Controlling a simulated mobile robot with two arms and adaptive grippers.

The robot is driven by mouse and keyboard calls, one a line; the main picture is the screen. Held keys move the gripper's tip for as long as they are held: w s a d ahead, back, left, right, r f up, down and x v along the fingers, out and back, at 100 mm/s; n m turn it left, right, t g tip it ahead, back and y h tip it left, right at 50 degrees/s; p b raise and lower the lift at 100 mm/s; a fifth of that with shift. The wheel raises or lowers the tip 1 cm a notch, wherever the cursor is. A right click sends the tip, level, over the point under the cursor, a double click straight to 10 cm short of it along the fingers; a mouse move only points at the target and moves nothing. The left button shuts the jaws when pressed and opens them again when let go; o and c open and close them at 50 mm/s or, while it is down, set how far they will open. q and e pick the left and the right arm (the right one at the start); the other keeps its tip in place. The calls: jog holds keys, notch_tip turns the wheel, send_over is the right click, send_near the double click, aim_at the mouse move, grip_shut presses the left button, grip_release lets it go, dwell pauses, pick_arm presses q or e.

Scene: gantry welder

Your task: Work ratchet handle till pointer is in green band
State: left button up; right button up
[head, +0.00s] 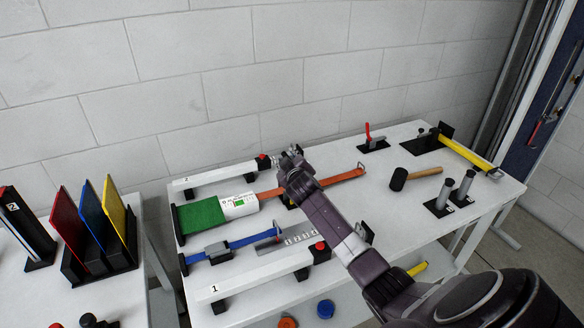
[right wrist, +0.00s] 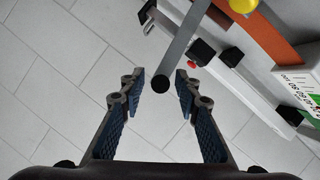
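The ratchet handle (right wrist: 182,42) is a grey bar with a black knob at its end in the right wrist view. My right gripper (right wrist: 160,80) is open, with the knob between its fingertips and a gap on each side. In the head view the right gripper (head: 290,155) is over the table's far side, and its arm hides the handle. The white gauge (head: 238,206) with a small green mark sits by the orange strap (head: 343,179). It shows partly in the right wrist view (right wrist: 292,75); I cannot make out the pointer. My left gripper is out of view.
The white beam marked 2 (head: 212,179) has a red button (head: 262,157) at its end. A second beam marked 1 (head: 250,284) and a blue strap (head: 262,230) lie nearer. A mallet (head: 399,179) and a red-handled clamp (head: 370,140) stand right.

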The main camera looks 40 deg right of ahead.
jog(key=v, duration=1)
jog(key=shift+s+f, duration=0.1)
jog(key=shift+f, duration=0.05)
dwell(0.3)
